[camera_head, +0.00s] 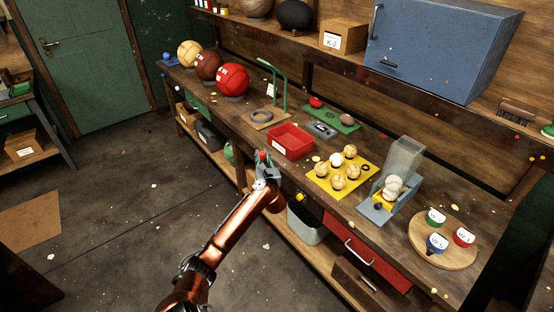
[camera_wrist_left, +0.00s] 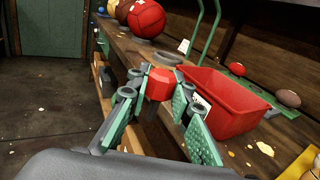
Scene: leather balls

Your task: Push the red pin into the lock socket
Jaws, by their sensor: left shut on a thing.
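My left gripper (camera_head: 263,165) is just off the front edge of the bench, in front of the red tray. In the left wrist view its green-padded fingers (camera_wrist_left: 157,100) are closed around a red pin with a faceted head (camera_wrist_left: 160,83). The pin also shows as a small red spot in the head view (camera_head: 262,155). My right gripper is not in view.
A red tray (camera_head: 288,140) stands close beyond the gripper. A ring on a wooden board with a green hook stand (camera_head: 283,85) is behind it. A yellow board with balls (camera_head: 322,184) and a clear-sided dispenser (camera_head: 400,160) stand right. A grey bin (camera_head: 306,222) is below.

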